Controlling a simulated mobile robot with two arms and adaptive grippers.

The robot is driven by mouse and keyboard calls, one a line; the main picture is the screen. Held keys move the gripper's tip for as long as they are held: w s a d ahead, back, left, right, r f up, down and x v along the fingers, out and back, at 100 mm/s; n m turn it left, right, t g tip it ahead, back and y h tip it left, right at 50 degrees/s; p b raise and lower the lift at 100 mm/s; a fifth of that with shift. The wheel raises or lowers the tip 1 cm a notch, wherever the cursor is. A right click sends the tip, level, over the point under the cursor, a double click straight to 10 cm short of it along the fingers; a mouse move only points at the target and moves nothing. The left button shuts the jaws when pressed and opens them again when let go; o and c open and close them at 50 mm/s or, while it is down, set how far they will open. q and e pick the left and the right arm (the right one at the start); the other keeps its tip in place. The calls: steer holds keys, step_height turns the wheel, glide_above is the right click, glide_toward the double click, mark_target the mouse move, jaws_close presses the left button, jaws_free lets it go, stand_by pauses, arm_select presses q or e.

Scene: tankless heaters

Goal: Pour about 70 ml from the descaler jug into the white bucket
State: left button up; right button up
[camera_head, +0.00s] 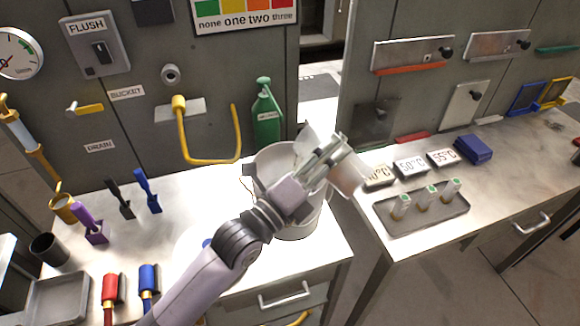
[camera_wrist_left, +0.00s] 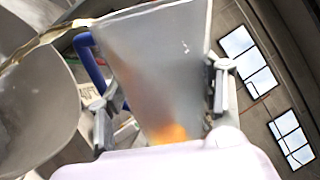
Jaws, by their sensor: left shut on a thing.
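My left gripper (camera_head: 326,158) is shut on the descaler jug (camera_head: 350,178), a pale translucent vessel held tilted above the bucket's right side. In the left wrist view the jug (camera_wrist_left: 155,60) sits between both fingers, with orange-tinted liquid (camera_wrist_left: 168,132) low in it. A thin yellowish streak runs from the jug's rim toward the bucket (camera_wrist_left: 30,95); it looks like liquid. The white bucket (camera_head: 300,222) stands upright on the left counter, partly hidden by my gripper and arm. Its contents are hidden. My right gripper is not in view.
A green bottle (camera_head: 267,118) stands behind the bucket. A yellow pipe (camera_head: 210,161) juts from the panel to its left. A tray of vials (camera_head: 425,221) lies on the right counter (camera_head: 500,170), across a gap. Colored brushes and tools stand at left.

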arm_select(q)
steer(key=shift+r, duration=0.1)
steer(key=m, duration=0.1)
steer(key=r+m+p, duration=0.1)
steer(key=shift+m+g, duration=0.3)
steer(key=shift+f+m+g+h, duration=0.3)
steer(key=shift+m, duration=0.7)
steer(key=shift+a+f+m, duration=0.1)
steer(key=shift+f+m, duration=0.25)
steer(key=shift+m, duration=0.05)
steer(key=shift+m+p, duration=0.45)
steer(key=shift+m, duration=0.25)
steer(key=shift+r, duration=0.1)
